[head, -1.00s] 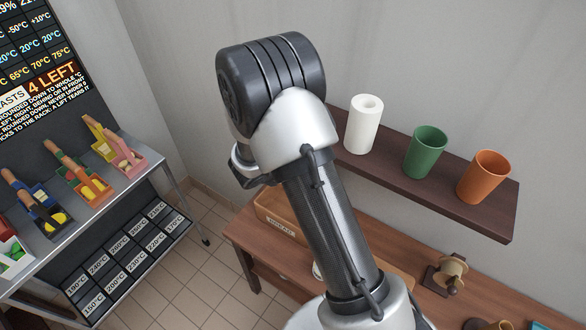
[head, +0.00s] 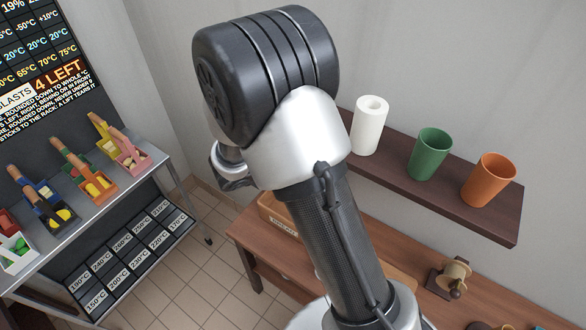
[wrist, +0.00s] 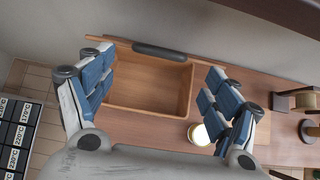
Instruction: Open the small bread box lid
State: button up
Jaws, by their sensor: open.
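The small wooden bread box (head: 275,215), with a label reading BREAD, sits on the wooden table in the head view, partly hidden behind my arm. In the wrist view the box (wrist: 190,97) shows from above, with its bare inside visible. A dark rounded handle (wrist: 160,52) lies along its far side, on a thin wooden strip that seems to be the lid (wrist: 105,39) seen nearly edge-on. My gripper (wrist: 157,72) is open and empty, its blue-padded fingers spread on either side of the box. Contact with the box cannot be told.
A round white-and-yellow item (wrist: 199,133) stands close right of the box. A metal rack (head: 165,160) with small bins stands left.

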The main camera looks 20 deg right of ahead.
jog(key=v, duration=0.4)
